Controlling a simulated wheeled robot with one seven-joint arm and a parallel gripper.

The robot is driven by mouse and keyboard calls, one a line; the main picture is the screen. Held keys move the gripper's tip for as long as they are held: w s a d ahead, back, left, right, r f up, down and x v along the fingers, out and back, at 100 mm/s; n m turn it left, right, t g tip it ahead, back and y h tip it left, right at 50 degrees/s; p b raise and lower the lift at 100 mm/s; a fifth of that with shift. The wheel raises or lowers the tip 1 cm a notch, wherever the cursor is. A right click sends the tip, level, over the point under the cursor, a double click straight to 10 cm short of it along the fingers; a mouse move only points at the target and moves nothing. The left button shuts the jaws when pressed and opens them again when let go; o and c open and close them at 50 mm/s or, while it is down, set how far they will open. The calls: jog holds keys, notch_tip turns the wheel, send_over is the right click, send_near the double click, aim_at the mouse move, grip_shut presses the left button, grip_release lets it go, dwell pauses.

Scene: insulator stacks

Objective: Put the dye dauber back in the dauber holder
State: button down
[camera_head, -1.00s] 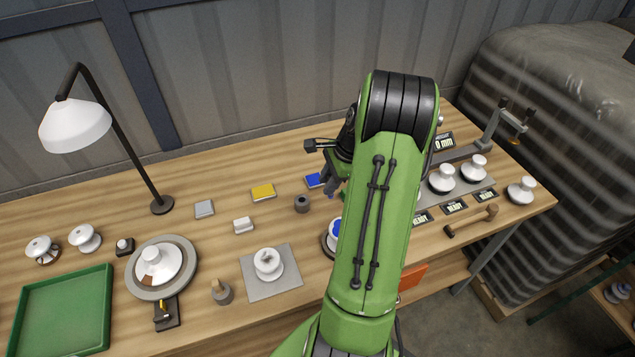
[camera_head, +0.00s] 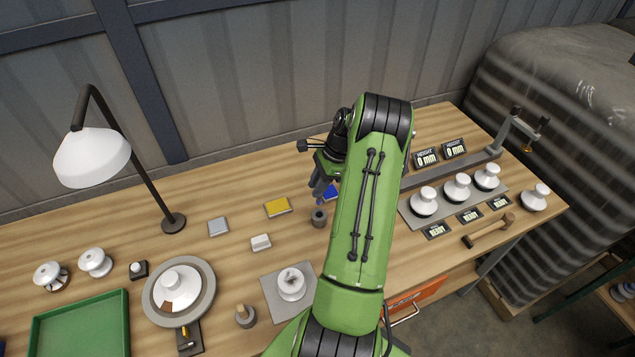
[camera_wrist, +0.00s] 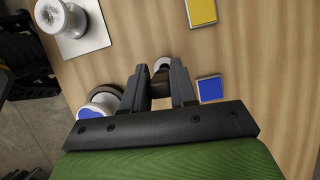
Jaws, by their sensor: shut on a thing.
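My gripper (camera_head: 319,198) points down and is shut on the dye dauber (camera_wrist: 160,83), whose dark body shows between the fingers in the wrist view. The dauber holder (camera_head: 319,217), a small dark grey cylinder on the bench, lies directly below the fingertips. The dauber is over the holder's mouth; I cannot tell whether its tip is inside. The blue dye pad (camera_head: 331,192) lies just right of and behind the gripper, and shows in the wrist view (camera_wrist: 210,88).
A yellow pad (camera_head: 277,207), a grey pad (camera_head: 218,226) and a white block (camera_head: 261,242) lie to the left. A white insulator (camera_head: 291,283) stands on a grey mat in front. A blue-marked insulator (camera_wrist: 95,108) stands close to my gripper. Insulators and displays fill the right.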

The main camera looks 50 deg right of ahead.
notch_tip(320, 180, down, 5)
jog(key=shift+s+r+b, duration=0.1)
jog(key=shift+b, duration=1.1)
jog(key=shift+r+p, duration=0.1)
jog(key=shift+p, duration=0.5)
jog(key=shift+f+b, duration=1.7)
jog(key=shift+f, duration=0.95)
jog(key=c, duration=0.8)
grip_release()
jog(key=v, duration=1.6)
jog(key=shift+p, duration=0.3)
